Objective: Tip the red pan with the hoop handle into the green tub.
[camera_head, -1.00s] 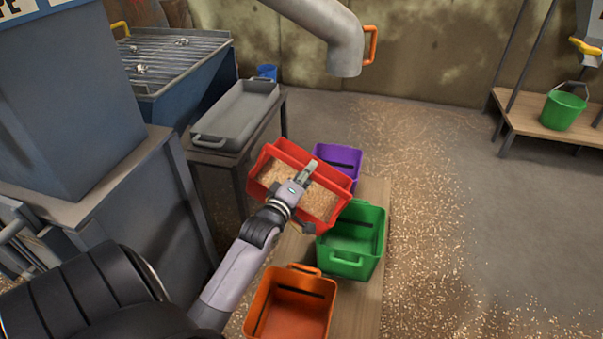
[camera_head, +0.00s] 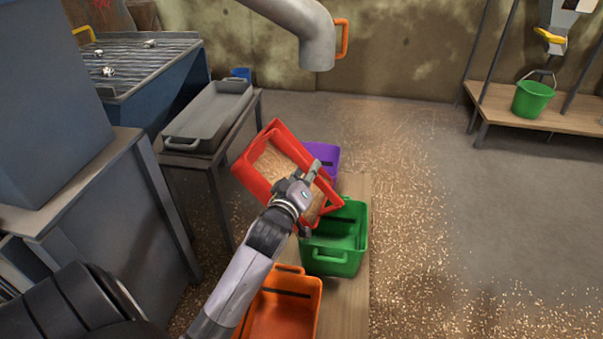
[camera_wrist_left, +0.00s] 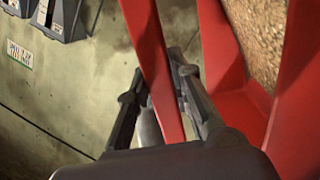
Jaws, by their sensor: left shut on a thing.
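My left gripper (camera_head: 312,172) is shut on the pan's hoop handle, and the arm hides part of the pan. In the left wrist view the gripper's fingers (camera_wrist_left: 165,95) clasp the red hoop handle (camera_wrist_left: 150,60), with the grain-filled pan (camera_wrist_left: 215,60) at right. The green tub (camera_head: 338,262) stands upright on a wooden board, its visible inside green. My right gripper is not in view.
A purple bin (camera_head: 324,155) stands behind the tub and an orange bin (camera_head: 290,285) in front of it. A grey tray (camera_head: 215,115) sits on a table at left. A grey pipe (camera_head: 305,30) hangs above. Grain lies scattered over the floor at right.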

